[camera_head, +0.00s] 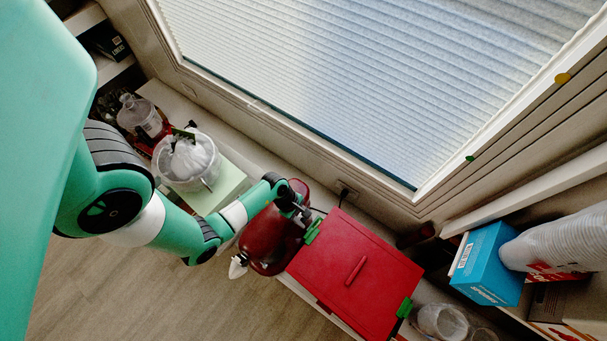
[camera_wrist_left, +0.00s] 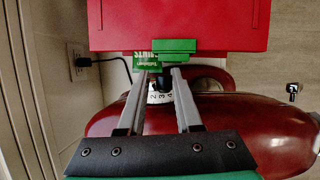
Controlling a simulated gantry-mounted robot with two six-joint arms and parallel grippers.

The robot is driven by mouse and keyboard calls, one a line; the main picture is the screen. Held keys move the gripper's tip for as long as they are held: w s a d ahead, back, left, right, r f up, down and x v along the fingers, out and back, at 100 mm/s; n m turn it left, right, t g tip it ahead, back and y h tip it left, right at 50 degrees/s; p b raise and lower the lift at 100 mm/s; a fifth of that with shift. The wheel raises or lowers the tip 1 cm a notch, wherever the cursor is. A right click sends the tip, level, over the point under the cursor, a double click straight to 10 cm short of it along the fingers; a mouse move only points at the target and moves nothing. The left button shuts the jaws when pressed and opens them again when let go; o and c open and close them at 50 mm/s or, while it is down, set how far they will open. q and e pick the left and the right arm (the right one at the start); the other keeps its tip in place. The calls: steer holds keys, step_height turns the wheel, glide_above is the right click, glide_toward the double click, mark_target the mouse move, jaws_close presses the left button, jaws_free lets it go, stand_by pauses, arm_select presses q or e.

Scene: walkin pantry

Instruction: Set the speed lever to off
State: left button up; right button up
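A dark red, glossy stand mixer (camera_head: 268,243) stands on the shelf beside a red lidded box, and its body fills the lower middle of the left wrist view (camera_wrist_left: 245,125). A white dial with dark numbers (camera_wrist_left: 159,97) shows on the mixer between my finger bars. A small dark piece just above the dial may be the speed lever; its setting is too small to read. My left gripper (camera_wrist_left: 164,72) is open over the mixer, one finger to each side of the dial; contact cannot be told. In the head view it (camera_head: 298,208) is at the mixer's top end. My right gripper is not in view.
The red box (camera_head: 340,248) with green clips is right beside the gripper. A clear container with white contents (camera_head: 188,162) stands left of the mixer. A blue box (camera_head: 488,265) and stacked cups (camera_head: 560,243) are at right. A plugged cord (camera_wrist_left: 100,60) runs behind.

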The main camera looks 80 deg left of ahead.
arm_select(q)
jaws_close()
